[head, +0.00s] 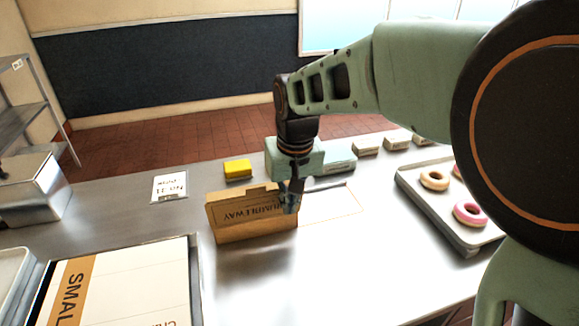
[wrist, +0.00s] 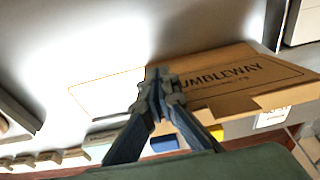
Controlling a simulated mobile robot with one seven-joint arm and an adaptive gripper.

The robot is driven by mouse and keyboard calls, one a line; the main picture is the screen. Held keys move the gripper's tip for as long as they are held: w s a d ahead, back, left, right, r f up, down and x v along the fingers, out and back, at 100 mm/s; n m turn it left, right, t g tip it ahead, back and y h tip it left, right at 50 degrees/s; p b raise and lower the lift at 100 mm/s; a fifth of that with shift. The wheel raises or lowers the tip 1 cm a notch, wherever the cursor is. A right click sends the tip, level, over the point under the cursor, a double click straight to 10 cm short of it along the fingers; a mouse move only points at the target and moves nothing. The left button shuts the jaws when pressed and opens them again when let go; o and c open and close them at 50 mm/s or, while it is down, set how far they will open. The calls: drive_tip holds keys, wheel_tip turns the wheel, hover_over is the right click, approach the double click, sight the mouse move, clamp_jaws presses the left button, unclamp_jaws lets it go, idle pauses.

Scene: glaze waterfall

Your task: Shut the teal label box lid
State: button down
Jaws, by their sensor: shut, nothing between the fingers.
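The teal box (head: 340,160) stands at the far side of the steel counter, just right of my wrist in the head view. It shows small and partly cut off by my fingers in the wrist view (wrist: 99,139). I cannot tell how its lid stands. My gripper (head: 290,203) points down on the near side of the box, apart from it. Its fingers (wrist: 158,82) are shut and empty, at the end of a brown cardboard piece (head: 248,213) lettered "…UMBLEWAY". I cannot tell whether they touch the cardboard.
A yellow box (head: 237,168) stands left of my gripper. A blue box (wrist: 164,143) shows between my fingers in the wrist view. Small pale boxes (head: 366,148) line the back right. A doughnut tray (head: 407,190) is at the right. Bare counter (head: 330,260) lies in front.

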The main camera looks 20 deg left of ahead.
drive_tip(key=shift+w, duration=0.1)
drive_tip(key=w+a+p, duration=0.5)
drive_tip(key=w+a, duration=0.1)
drive_tip(key=w, duration=0.1)
drive_tip(key=shift+a, duration=0.15)
idle(1.3)
drive_tip(key=shift+w+r+p, duration=0.1)
drive_tip(key=shift+p, duration=0.25)
wheel_tip(320, 180, up, 6)
drive_tip(key=p, duration=0.4)
idle(0.5)
idle(0.4)
